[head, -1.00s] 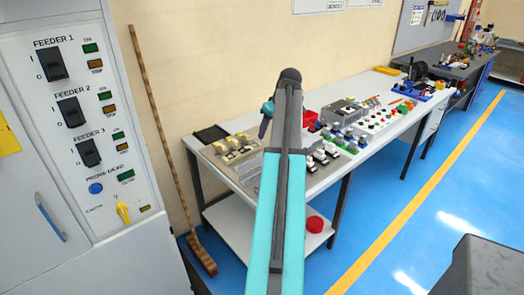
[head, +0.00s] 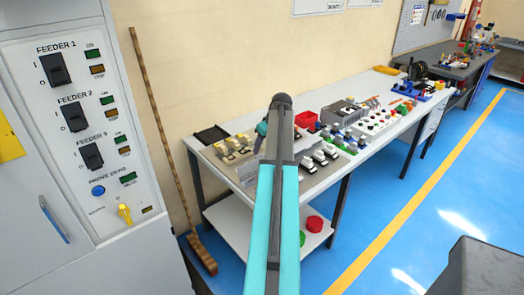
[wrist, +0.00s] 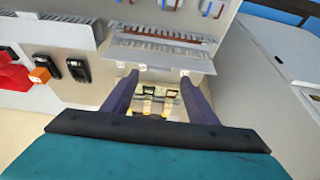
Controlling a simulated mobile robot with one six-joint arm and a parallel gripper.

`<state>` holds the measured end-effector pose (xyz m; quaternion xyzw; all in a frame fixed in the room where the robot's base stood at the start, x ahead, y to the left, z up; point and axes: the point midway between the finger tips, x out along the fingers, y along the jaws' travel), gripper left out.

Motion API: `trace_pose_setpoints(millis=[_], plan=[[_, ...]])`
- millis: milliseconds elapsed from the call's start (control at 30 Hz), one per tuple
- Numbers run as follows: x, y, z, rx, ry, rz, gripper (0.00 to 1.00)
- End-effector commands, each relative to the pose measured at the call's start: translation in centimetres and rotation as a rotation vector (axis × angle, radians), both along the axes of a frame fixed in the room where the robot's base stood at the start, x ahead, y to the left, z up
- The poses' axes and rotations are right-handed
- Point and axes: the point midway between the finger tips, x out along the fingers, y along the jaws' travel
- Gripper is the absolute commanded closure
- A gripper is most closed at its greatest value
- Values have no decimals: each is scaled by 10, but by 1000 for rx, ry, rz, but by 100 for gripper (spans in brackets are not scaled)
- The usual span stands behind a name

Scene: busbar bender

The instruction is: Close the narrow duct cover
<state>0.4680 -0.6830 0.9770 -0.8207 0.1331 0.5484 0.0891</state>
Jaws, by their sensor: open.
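In the wrist view my gripper (wrist: 159,76) is open, with its two dark fingers apart and nothing between them. Beyond the fingertips is a grey slotted duct (wrist: 160,46) with a brown-red strip along it. A pale flat strip (wrist: 160,62) with small white tabs lies along its near side; I cannot tell whether this is the narrow duct cover, or how far it is open. Another slotted duct (wrist: 50,17) runs at the upper left. In the head view my arm hides most of the gripper and the ducts.
Small yellow-and-black parts (wrist: 158,102) lie below the fingers. Black devices (wrist: 78,70) and red parts (wrist: 14,76) are at the left. In the head view, the bench (head: 335,172) holds many components.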

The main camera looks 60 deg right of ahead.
Motion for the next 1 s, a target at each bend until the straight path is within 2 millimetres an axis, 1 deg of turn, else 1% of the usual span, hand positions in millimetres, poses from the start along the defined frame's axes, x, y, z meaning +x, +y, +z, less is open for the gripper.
trace_pose_setpoints(millis=[200, 400, 600, 867, 1000], plan=[[9, -3, -22, 1, 1, 0, 47], [15, -5, -37, 0, 0, 1, 47], [17, -6, -44, 0, 0, 0, 47], [17, -6, -44, 0, 0, 0, 47], [17, -6, -44, -1, 0, 0, 70]])
